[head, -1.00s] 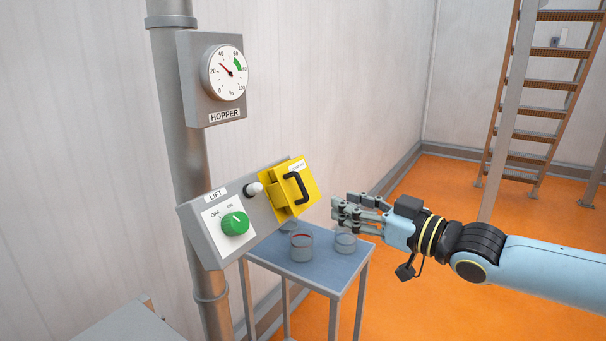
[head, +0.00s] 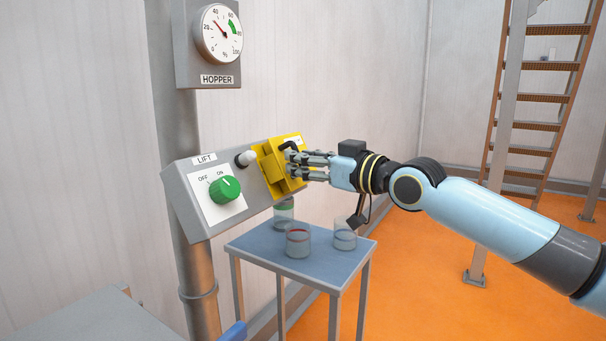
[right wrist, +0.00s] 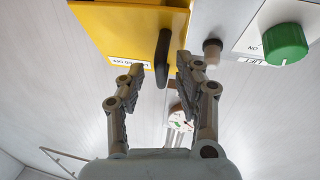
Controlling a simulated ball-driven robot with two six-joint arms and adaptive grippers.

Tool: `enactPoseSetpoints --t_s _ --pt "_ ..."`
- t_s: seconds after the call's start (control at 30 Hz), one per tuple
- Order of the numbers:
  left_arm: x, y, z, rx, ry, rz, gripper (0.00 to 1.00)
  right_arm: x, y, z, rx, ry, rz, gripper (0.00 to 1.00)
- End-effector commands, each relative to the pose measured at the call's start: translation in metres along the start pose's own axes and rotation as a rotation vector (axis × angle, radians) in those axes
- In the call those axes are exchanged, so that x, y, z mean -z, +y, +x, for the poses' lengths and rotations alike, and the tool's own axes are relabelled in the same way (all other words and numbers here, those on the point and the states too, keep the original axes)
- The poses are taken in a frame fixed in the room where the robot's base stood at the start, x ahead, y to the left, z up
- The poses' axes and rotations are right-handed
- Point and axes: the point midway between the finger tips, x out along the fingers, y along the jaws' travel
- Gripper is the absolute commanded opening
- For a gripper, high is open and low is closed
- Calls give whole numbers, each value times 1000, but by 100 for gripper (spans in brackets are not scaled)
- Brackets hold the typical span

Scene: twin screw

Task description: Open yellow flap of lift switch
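The yellow flap (head: 266,168) is on the right end of the grey lift switch box (head: 186,215) and looks closed. It also fills the upper left of the right wrist view (right wrist: 115,28). Its black handle (right wrist: 162,60) lies between the fingers of my right gripper (right wrist: 160,72), which are spread apart with gaps at both sides. In the head view my right gripper (head: 300,166) is at the flap's front and hides most of the handle. The green knob (head: 225,189) and a pale round-ended part (head: 246,158) sit left of the flap. My left gripper is not in view.
A small blue-topped table (head: 315,268) with several glass jars stands below the box. A hopper gauge (head: 220,33) is mounted on the grey pipe above it. An orange ladder (head: 540,100) stands at the back right.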

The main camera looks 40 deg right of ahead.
Motion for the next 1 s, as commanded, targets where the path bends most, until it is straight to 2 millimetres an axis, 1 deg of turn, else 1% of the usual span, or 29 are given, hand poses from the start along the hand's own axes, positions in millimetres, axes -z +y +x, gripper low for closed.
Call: enactPoseSetpoints --t_s 0.1,0.33,0.37,0.6,1.0 --pt "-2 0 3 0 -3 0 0 0 -1 4 2 0 0 34" --pt "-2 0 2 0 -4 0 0 1 -1 5 3 0 0 34" --pt "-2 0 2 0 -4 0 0 1 -1 5 3 0 0 32" --pt "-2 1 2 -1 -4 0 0 0 -1 5 2 -1 0 0" --pt "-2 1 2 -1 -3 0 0 0 -1 5 2 -1 1 0"
